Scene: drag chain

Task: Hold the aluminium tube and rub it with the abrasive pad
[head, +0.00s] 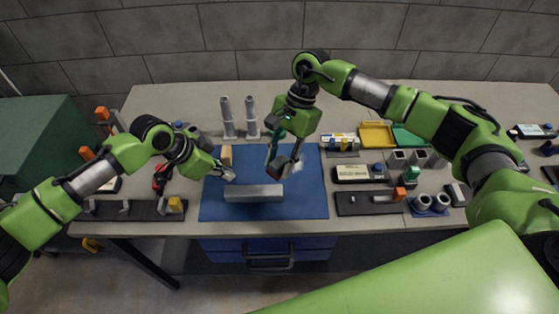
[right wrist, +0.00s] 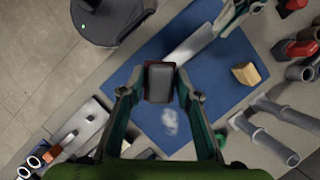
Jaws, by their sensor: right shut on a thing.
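The grey aluminium tube (head: 253,194) lies lengthwise near the front of the blue mat, and part of it shows in the right wrist view (right wrist: 196,44). My right gripper (head: 280,165) is above the mat, behind the tube's right part. In the right wrist view it is shut on the abrasive pad (right wrist: 159,83), a small block with a grey face and dark red rim. My left gripper (head: 229,176) is low at the tube's left end. Whether its fingers are open, or touch the tube, is unclear.
The blue mat (head: 314,203) has a pale smudge (head: 297,167) and a tan block (head: 227,153). Two upright grey tubes (head: 239,119) stand behind. A dark fixture (head: 370,203) is to the right, a dark rail (head: 110,212) to the left. Yellow and green trays (head: 376,135) lie back right.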

